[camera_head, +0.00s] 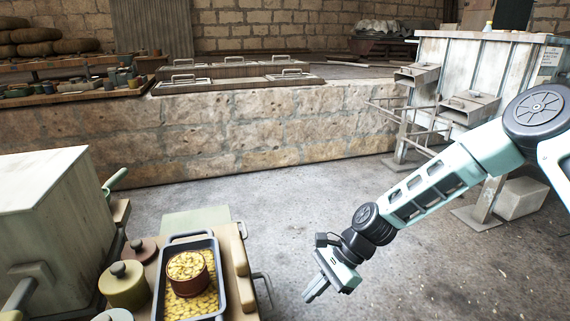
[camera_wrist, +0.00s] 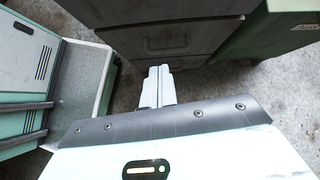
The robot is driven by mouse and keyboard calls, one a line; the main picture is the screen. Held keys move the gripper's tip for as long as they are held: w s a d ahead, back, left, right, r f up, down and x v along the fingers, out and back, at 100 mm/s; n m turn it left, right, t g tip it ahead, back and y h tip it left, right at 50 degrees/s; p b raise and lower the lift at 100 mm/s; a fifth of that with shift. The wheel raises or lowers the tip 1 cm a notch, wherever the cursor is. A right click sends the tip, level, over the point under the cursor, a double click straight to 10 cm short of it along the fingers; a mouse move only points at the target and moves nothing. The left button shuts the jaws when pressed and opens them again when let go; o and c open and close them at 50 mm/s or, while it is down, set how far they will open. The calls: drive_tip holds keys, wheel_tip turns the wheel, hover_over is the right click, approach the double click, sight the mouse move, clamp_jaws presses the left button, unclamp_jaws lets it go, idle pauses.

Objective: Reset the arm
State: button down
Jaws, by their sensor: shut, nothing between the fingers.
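My arm reaches in from the right in the head view. My gripper (camera_head: 314,291) hangs over the open concrete floor, pointing down and to the left. It is to the right of the low work surface with the tray and apart from it. In the wrist view my gripper (camera_wrist: 158,76) shows its two pale fingers pressed together, with nothing between them. Its tips point toward a grey drawer front.
A grey tray (camera_head: 222,299) with yellow pieces and a brown pot (camera_head: 190,284) stands at the lower left beside lidded pots. A stone wall (camera_head: 250,130) runs behind. A metal bench (camera_head: 450,70) stands at right. The grey drawers (camera_wrist: 170,42) are near my fingers.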

drive_tip(key=s+d+r+n+t+h, duration=0.1)
drive_tip(key=s+d+r+n+h, duration=0.3)
drive_tip(key=s+r+n, duration=0.65)
drive_tip(key=s+d+r+n+t+h, duration=0.2)
drive_tip(key=s+d+r+n+h, duration=0.1)
drive_tip(key=s+r+n, duration=0.8)
wheel_tip(320, 180, up, 27)
drive_tip(key=s+p, duration=0.1)
drive_tip(key=p, duration=2.6)
drive_tip(key=shift+s+d+f+m+p, duration=0.15)
drive_tip(key=shift+f+m+p, duration=0.05)
drive_tip(key=shift+m+p, duration=0.2)
